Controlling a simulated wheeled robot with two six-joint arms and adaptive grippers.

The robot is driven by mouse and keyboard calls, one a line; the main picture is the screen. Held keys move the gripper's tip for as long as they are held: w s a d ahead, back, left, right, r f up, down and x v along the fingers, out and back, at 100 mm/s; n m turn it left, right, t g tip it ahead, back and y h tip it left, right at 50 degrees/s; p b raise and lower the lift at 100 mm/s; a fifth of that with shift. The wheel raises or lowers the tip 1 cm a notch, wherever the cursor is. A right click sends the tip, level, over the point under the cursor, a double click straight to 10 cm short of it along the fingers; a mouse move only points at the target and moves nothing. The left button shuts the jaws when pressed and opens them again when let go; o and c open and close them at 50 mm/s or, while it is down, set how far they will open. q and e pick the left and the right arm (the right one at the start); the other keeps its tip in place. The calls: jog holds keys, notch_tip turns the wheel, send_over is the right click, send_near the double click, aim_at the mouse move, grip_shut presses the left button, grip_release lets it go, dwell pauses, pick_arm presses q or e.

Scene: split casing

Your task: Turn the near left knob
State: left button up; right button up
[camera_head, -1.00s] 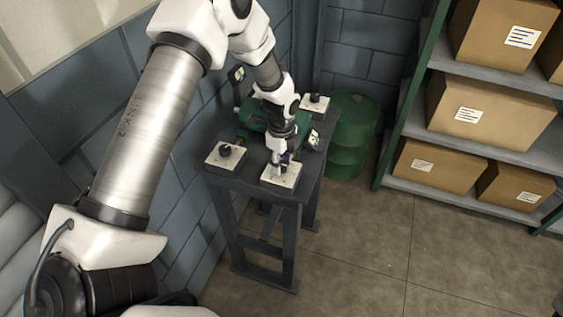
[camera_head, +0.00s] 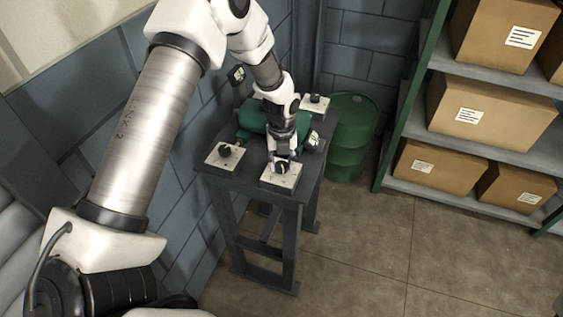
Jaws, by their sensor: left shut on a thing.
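A dark stand (camera_head: 246,183) carries white square plates with black knobs. One knob (camera_head: 281,168) is on the plate (camera_head: 284,183) at the stand's front corner. My left gripper (camera_head: 282,160) reaches down onto this knob and is shut on it, partly covering it. Another knob (camera_head: 225,151) is on the plate at the stand's left corner, and a third (camera_head: 315,98) is on the plate at the back right; both are clear of the gripper. Which of them is called near left I cannot tell for sure. My right gripper is not in view.
A green casing (camera_head: 253,118) lies on the stand behind my left gripper. A green barrel (camera_head: 352,140) stands right behind the stand. A shelf with cardboard boxes (camera_head: 490,110) is at the right. The floor in front is clear.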

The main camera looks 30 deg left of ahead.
aim_at(282, 164)
pick_arm(q)
jog(key=shift+s+f+m, duration=0.1)
jog(key=shift+s+m, duration=0.05)
jog(key=shift+m, duration=0.45)
jog(key=o, duration=1.1)
jog(key=shift+o, duration=0.2)
jog(key=shift+r, duration=0.3)
notch_tip(282, 164, up, 11)
jog(key=shift+r, duration=0.2)
